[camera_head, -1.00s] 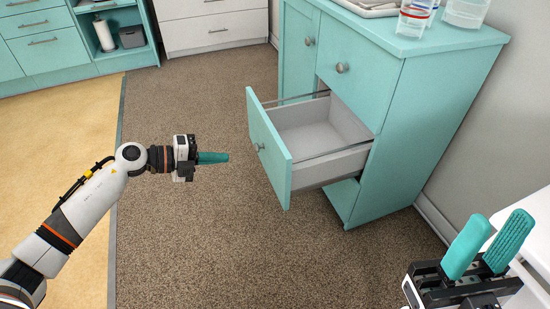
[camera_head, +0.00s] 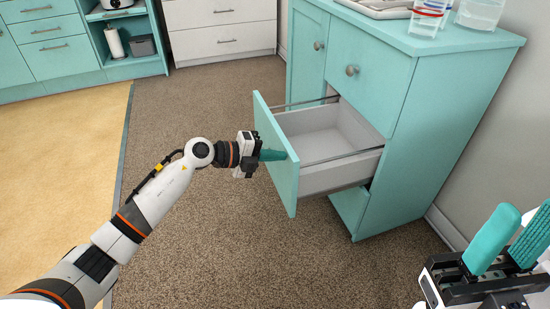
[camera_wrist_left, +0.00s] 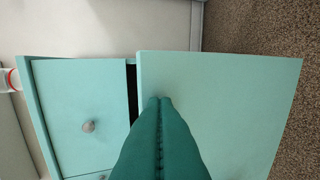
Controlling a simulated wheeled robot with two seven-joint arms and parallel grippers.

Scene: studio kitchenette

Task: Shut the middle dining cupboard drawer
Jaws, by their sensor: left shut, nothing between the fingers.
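The middle drawer (camera_head: 334,143) of the turquoise dining cupboard (camera_head: 429,107) is pulled well out, and its grey inside looks empty. My left gripper (camera_head: 273,155) is shut and empty, with its fingertips at the outer face of the drawer front (camera_head: 284,172). The drawer's knob is hidden behind my gripper. In the left wrist view the shut fingers (camera_wrist_left: 161,103) overlap the drawer front (camera_wrist_left: 225,105); whether they touch it I cannot tell. My right gripper (camera_head: 511,238) is at the lower right, its two turquoise fingers apart, away from the cupboard.
A closed drawer with a round knob (camera_head: 352,70) is above the open one, and a closed door (camera_head: 307,52) is to its left. Cups (camera_head: 428,16) and a tray (camera_head: 377,7) stand on top. Brown carpet (camera_head: 215,240) in front is clear.

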